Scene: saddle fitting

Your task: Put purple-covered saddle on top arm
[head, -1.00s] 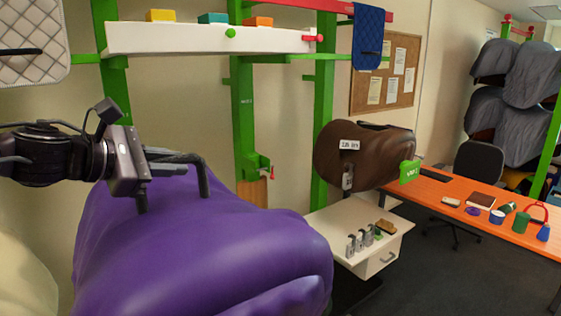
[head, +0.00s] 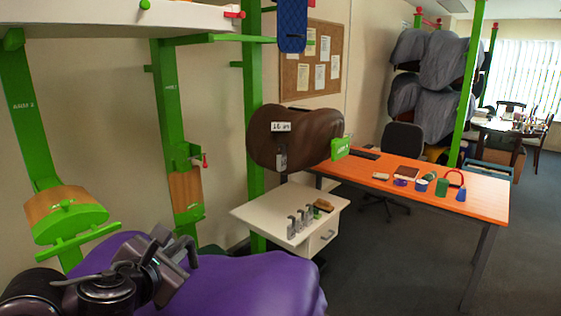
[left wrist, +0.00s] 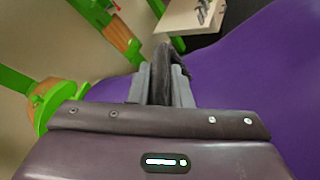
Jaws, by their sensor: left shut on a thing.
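The purple-covered saddle (head: 262,284) fills the bottom of the head view, and its cover (left wrist: 265,75) spreads behind the fingers in the left wrist view. My left gripper (head: 188,252) is shut at its upper side, holding it; the exact grip spot is hard to see. A green rack arm with a wooden pad (head: 66,210) is on the left post, just beyond the gripper, and also shows in the left wrist view (left wrist: 48,98). Another wood-padded arm (head: 186,192) is on the middle post. Which arm is the top one I cannot tell. My right gripper is not visible.
A brown saddle (head: 298,140) sits on a stand behind a white cabinet (head: 262,213) with small metal items. An orange desk (head: 470,196) with several objects stands at right. A white shelf (head: 110,18) crosses the upper left. Grey floor (head: 400,260) is free at lower right.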

